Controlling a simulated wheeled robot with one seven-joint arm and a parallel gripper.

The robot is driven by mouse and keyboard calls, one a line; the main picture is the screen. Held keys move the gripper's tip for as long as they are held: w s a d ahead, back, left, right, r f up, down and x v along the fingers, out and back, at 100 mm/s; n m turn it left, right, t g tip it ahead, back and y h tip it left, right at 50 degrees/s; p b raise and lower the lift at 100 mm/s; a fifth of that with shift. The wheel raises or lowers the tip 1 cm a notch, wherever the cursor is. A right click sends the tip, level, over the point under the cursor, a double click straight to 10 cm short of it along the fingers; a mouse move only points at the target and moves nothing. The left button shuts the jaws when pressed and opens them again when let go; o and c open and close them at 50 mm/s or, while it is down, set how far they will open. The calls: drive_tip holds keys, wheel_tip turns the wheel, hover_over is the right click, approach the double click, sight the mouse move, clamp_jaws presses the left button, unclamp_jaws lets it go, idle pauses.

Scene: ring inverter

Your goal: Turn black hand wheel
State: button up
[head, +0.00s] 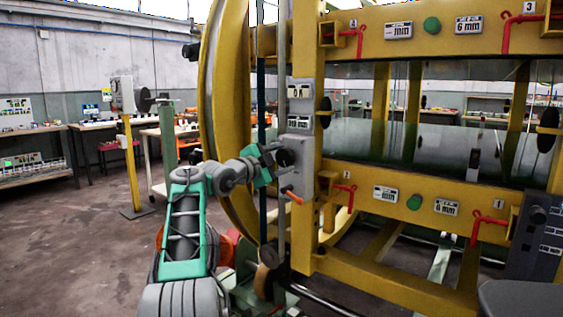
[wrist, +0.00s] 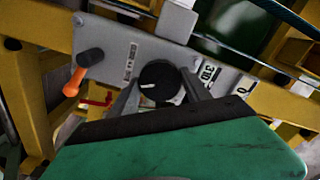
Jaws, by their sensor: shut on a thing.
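The black hand wheel (wrist: 160,81) is a round black knob with a white mark, set on a grey panel (wrist: 125,50). In the wrist view my gripper (wrist: 160,92) has a finger on each side of the knob and is shut on it. In the head view my green and grey arm reaches to the panel on the yellow frame, with my gripper (head: 272,155) at the knob (head: 286,157). The lower part of the knob is close to the dark palm edge in the wrist view.
An orange-handled lever (wrist: 75,82) sits on the same panel, left of the knob; it also shows in the head view (head: 292,196). The large yellow ring frame (head: 215,80) stands behind my arm. Open floor (head: 90,235) lies to the left.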

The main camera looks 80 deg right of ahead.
drive_tip(key=shift+f, duration=0.1)
idle(0.3)
drive_tip(key=o, duration=1.4)
drive_tip(key=v, duration=0.7)
drive_tip(key=shift+a, duration=0.4)
drive_tip(key=shift+w, duration=0.2)
